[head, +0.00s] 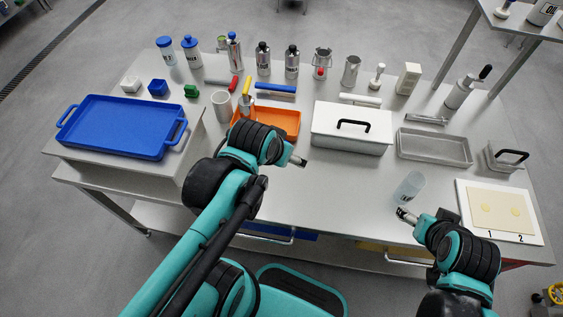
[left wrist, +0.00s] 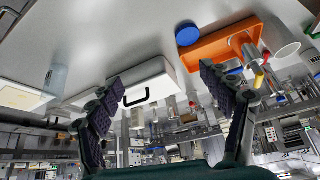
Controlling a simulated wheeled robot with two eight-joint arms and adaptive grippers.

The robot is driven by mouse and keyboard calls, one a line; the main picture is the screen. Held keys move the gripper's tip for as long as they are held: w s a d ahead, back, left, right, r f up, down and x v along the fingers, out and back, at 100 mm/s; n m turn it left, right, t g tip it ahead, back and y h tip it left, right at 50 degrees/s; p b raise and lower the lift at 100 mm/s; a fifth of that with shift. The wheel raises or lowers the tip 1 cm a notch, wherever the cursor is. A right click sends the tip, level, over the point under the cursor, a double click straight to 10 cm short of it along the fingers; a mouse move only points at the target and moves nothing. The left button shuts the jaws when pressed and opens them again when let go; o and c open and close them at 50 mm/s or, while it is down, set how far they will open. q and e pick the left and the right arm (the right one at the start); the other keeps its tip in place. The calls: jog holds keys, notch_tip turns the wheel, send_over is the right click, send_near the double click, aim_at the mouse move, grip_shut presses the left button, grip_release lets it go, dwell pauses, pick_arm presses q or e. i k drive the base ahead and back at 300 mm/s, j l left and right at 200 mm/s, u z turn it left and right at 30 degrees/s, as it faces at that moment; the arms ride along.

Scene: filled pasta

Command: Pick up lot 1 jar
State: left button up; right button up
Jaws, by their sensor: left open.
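I cannot read a lot 1 label on any jar. A clear, pale jar (head: 409,186) stands on the right part of the table, left of the numbered board; it also shows in the left wrist view (left wrist: 55,78). Two blue-lidded jars (head: 166,52) (head: 190,52) stand at the back left. A round blue lid (left wrist: 187,34) lies beside the orange tray in the left wrist view; my left arm hides that spot in the head view. My left gripper (head: 297,161) is open and empty above the table's middle; its spread fingers show in the left wrist view (left wrist: 161,76). My right gripper (head: 402,214) is close to the clear jar, its jaws unclear.
A blue tray (head: 120,98) is at the left. An orange tray (head: 285,134) and a white lidded box (head: 325,140) are mid-table. A grey tray (head: 433,161) and a board marked 1 and 2 (head: 467,226) are at the right. Bottles line the back. The front middle is clear.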

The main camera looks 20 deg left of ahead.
aim_at(414, 181)
jog(key=k, duration=0.5)
jog(key=i+l, duration=0.15)
jog(key=l, duration=0.25)
jog(key=i+l, duration=0.1)
jog(key=l, duration=0.3)
jog(key=i+l, duration=0.15)
jog(key=l, duration=0.25)
jog(key=i+l, duration=0.1)
jog(key=l, duration=0.3)
jog(key=i+l, duration=0.15)
jog(key=l, duration=0.25)
jog(key=i+l, duration=0.15)
jog(key=l, duration=0.25)
